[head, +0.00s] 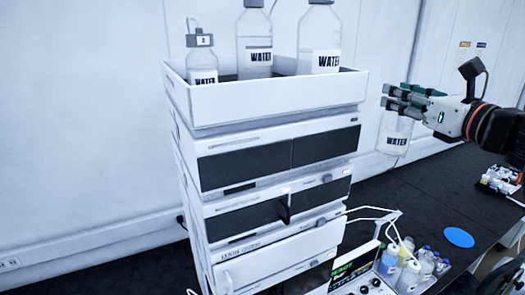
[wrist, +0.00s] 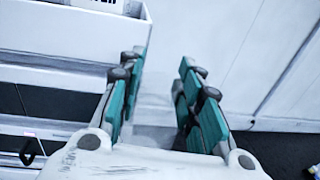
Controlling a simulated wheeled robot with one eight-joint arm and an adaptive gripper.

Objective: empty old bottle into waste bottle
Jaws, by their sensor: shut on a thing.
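My gripper (head: 398,98) is shut on a clear bottle labelled WATER (head: 397,140), to the right of the instrument stack. The bottle hangs roughly upright below the fingers, and its top is hidden by them. In the wrist view, my gripper (wrist: 162,60) has its green fingers apart around something faint and see-through. Low on the right of the head view, a bottle with pale blue contents (head: 389,262) and a whitish bottle (head: 409,276) stand side by side. I cannot tell which bottle is the waste bottle.
The instrument stack (head: 268,256) carries a white top tray (head: 270,112) with a small bottle (head: 202,60) and two large WATER bottles (head: 254,40) (head: 319,40). A blue disc (head: 459,238) and small vials (head: 428,262) are at lower right. Thin tubes run there.

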